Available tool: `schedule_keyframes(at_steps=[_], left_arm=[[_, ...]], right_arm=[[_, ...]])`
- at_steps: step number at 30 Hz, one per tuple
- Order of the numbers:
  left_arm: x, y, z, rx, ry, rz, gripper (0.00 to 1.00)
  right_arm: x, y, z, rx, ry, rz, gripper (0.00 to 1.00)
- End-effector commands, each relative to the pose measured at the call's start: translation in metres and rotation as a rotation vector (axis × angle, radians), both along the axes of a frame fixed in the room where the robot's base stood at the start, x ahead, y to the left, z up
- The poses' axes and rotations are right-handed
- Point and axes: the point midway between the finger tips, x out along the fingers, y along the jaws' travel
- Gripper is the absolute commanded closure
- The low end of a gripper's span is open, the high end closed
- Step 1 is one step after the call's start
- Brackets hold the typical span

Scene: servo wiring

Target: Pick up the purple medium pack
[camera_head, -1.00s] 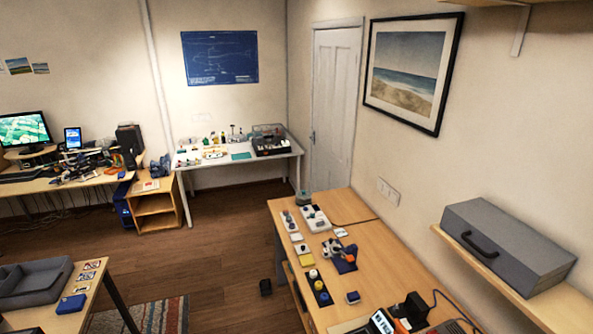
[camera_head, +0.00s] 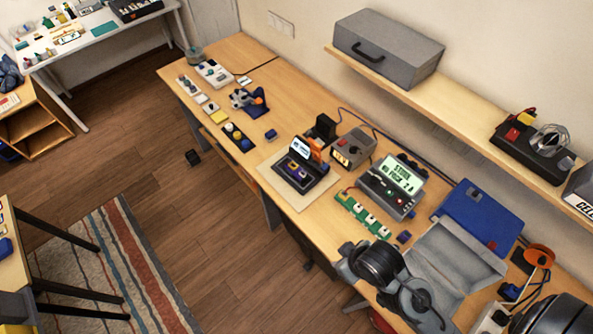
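I cannot single out the purple medium pack with certainty. A small dark purple-blue block (camera_head: 404,237) lies on the workbench (camera_head: 283,208), in front of the grey device with a green-lit screen. Small purple pieces (camera_head: 292,168) also show in the dark device with a lit screen. My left gripper (camera_head: 428,310) is at the bottom of the view, over the bench's front side, to the right of and nearer than these pieces. Its fingers are too small and dark to tell open from shut. Part of my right arm shows at the bottom right corner; its gripper is not visible.
A grey device with a green screen (camera_head: 392,184), a green strip of modules (camera_head: 362,214), a blue flat case (camera_head: 480,214) and a grey open tray (camera_head: 455,255) crowd the bench. A shelf (camera_head: 455,100) with a grey case (camera_head: 388,48) runs above the bench's back.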

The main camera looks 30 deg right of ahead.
Motion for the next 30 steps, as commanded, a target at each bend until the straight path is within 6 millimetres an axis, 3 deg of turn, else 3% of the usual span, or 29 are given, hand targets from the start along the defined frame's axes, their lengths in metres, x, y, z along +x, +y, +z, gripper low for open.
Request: schedule_keyframes(at_steps=[9, 25, 30], left_arm=[[0.0000, 0.0003, 0.0000, 0.001, 0.000, -0.001, 1.00], [-0.0001, 0.0031, -0.0002, 0.014, -0.001, -0.009, 0.19], [0.0000, 0.0028, -0.0002, 0.012, -0.001, -0.009, 0.19]], right_arm=[[-0.0001, 0.0000, -0.0001, 0.000, 0.000, 0.000, 0.58], [0.0001, -0.0002, -0.0002, 0.000, 0.000, 0.000, 0.58], [0.0001, -0.0003, -0.0002, -0.001, 0.000, 0.000, 0.58]])
